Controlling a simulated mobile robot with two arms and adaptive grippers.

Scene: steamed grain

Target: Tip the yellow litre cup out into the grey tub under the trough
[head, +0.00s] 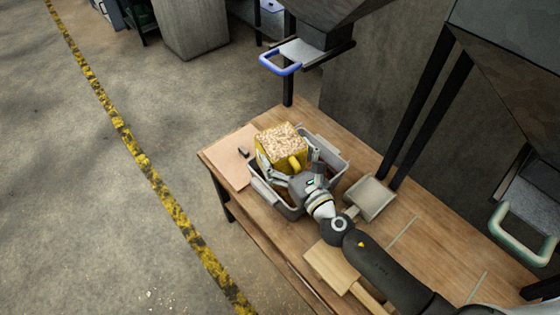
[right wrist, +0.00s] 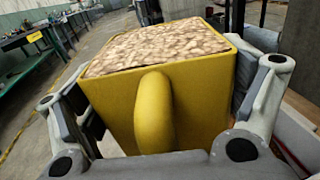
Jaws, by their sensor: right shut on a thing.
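The yellow litre cup (head: 268,158) is square and full of pale flaked grain (head: 283,139). My right gripper (head: 290,170) is shut on the cup, one finger on each side, and holds it upright over the grey tub (head: 262,192). In the right wrist view the cup (right wrist: 200,95) fills the middle, its handle (right wrist: 154,112) facing the camera. The grain (right wrist: 155,47) lies near level with the rim. The tub's inside is mostly hidden by the cup and my gripper. My left gripper is not in view.
The tub stands on a wooden bench (head: 400,215). A grey scoop (head: 370,198) and a wooden paddle (head: 332,265) lie to the right. Dark posts (head: 430,95) rise behind the bench.

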